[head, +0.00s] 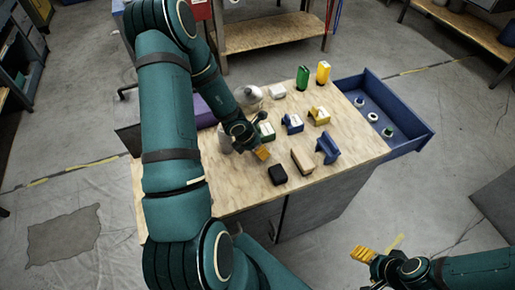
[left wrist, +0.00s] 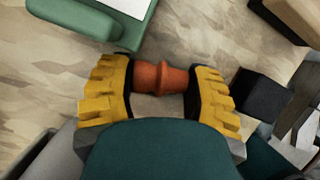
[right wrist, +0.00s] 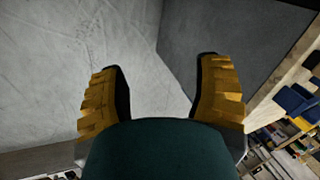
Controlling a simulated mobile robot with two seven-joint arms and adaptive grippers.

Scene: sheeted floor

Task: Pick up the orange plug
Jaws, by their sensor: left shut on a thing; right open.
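The orange plug (left wrist: 160,78) is a short reddish-orange ribbed piece in the left wrist view, lying crosswise between two yellow ribbed fingers. My left gripper (left wrist: 160,88) is shut on it, with a finger against each end. In the head view my left gripper (head: 262,153) is low over the wooden tabletop (head: 240,190); the plug cannot be made out there. Whether the plug touches the tabletop is unclear. My right gripper (head: 363,254) is open and empty in front of the table at the lower right. Its spread fingers (right wrist: 160,90) show over bare floor in the right wrist view.
A black block (head: 278,174), a tan block (head: 302,160) and a blue holder (head: 327,150) stand close right of my left gripper. Green and yellow bottles (head: 323,72) stand at the back. A blue drawer (head: 400,115) juts out right, holding several small round pieces.

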